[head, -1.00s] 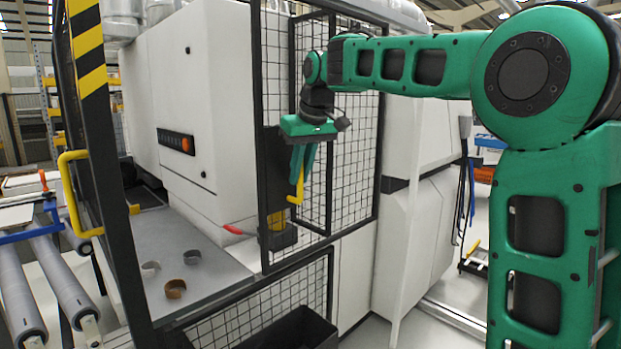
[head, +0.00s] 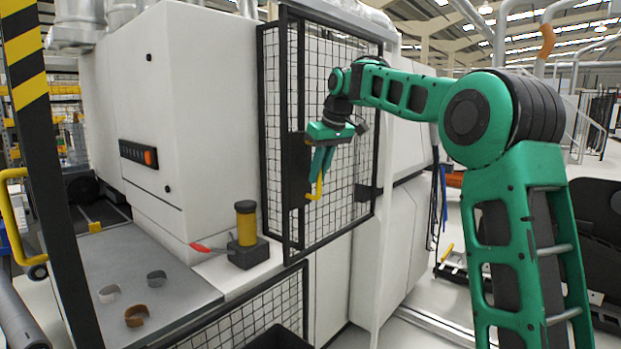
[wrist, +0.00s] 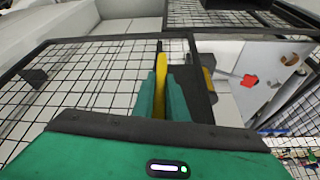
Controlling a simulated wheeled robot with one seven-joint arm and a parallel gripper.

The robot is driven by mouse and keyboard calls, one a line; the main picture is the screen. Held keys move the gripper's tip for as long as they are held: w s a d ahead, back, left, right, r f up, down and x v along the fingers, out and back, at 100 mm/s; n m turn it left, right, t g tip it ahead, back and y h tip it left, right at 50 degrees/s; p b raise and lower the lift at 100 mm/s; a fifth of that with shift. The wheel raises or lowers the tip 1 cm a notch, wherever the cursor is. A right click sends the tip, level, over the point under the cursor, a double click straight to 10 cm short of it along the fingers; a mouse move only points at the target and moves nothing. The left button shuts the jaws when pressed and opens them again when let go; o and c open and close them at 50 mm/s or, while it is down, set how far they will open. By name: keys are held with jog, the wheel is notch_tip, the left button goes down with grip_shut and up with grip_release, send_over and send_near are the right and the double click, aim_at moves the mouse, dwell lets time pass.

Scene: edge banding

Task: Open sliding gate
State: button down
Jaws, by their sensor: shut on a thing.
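The sliding gate (head: 283,95) is a black-framed wire mesh panel at the middle of the head view. It overlaps another mesh panel, and the worktop left of it is uncovered. Its yellow handle (head: 317,190) is near the gate's dark plate (head: 294,168). My gripper (head: 322,170), with green fingers, points down and is shut on the handle. In the wrist view the handle (wrist: 160,72) shows between the fingers (wrist: 163,90). The fingers hide part of the handle.
A yellow and black pot (head: 246,225) and a red-handled tool (head: 202,248) are on the ledge left of the gate. Several curled strips (head: 136,315) lie on the grey worktop (head: 175,275). A striped post (head: 22,50) stands at the left.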

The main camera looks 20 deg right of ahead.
jog(key=shift+s+d, duration=0.1)
jog(key=shift+d, duration=0.05)
jog(key=c, duration=1.8)
grip_release()
jog(key=shift+o, duration=0.2)
jog(key=shift+r, duration=0.1)
jog(key=v, duration=1)
jog(key=shift+r, duration=0.25)
